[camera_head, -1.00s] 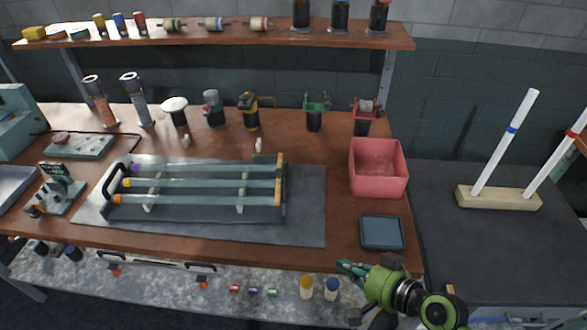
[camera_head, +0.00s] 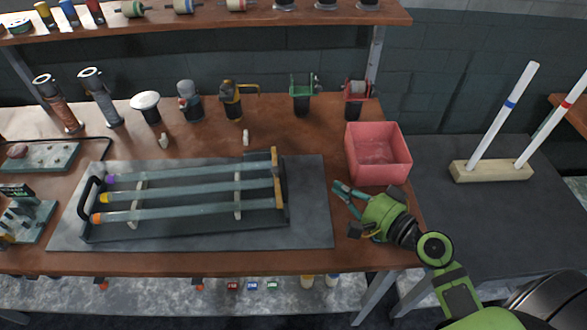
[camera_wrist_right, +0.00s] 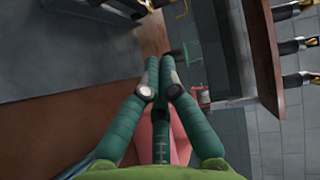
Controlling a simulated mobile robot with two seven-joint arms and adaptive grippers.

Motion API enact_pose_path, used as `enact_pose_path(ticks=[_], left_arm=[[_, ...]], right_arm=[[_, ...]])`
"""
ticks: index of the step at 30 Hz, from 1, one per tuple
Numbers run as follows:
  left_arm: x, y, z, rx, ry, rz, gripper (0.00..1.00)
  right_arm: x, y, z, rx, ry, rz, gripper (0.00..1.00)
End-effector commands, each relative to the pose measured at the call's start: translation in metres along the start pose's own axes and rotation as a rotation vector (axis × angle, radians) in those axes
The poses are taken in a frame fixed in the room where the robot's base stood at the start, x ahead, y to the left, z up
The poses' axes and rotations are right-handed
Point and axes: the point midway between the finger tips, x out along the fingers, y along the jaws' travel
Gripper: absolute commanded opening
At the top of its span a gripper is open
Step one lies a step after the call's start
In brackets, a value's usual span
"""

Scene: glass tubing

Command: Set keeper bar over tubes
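Three glass tubes lie side by side in a dark rack (camera_head: 184,232), with purple (camera_head: 111,180), yellow (camera_head: 104,197) and orange (camera_head: 96,217) left ends. A narrow tan bar (camera_head: 277,180) runs across their right ends; I cannot tell whether it is the keeper bar or part of the rack. My right gripper (camera_head: 340,190) is right of the rack, over the mat's right edge, with nothing visible in it. In the right wrist view its green fingers (camera_wrist_right: 160,65) converge at the tips; whether they touch is unclear. My left gripper is out of view.
A pink bin (camera_head: 378,153) stands just behind my right gripper. A grey mat (camera_head: 310,215) lies under the rack. Bottles and tools, including a yellow-and-black one (camera_head: 231,100), line the back. A wooden stand (camera_head: 492,171) with two white rods is on the right table.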

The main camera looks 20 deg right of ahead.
Motion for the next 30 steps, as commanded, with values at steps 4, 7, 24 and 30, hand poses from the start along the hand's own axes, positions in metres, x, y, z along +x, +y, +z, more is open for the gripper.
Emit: enact_pose_path(ticks=[4,7,24,30], left_arm=[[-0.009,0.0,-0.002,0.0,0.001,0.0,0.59],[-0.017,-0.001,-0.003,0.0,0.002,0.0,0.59],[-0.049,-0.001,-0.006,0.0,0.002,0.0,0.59],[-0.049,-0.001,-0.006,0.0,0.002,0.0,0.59]], right_arm=[[0.016,-0.004,-0.001,0.002,0.0,-0.002,0.0],[0.035,-0.005,-0.001,0.003,0.0,-0.004,0.0],[0.123,-0.002,0.025,0.002,-0.002,0.0,0.0],[0.127,0.0,0.029,-0.001,-0.001,0.0,0.0]])
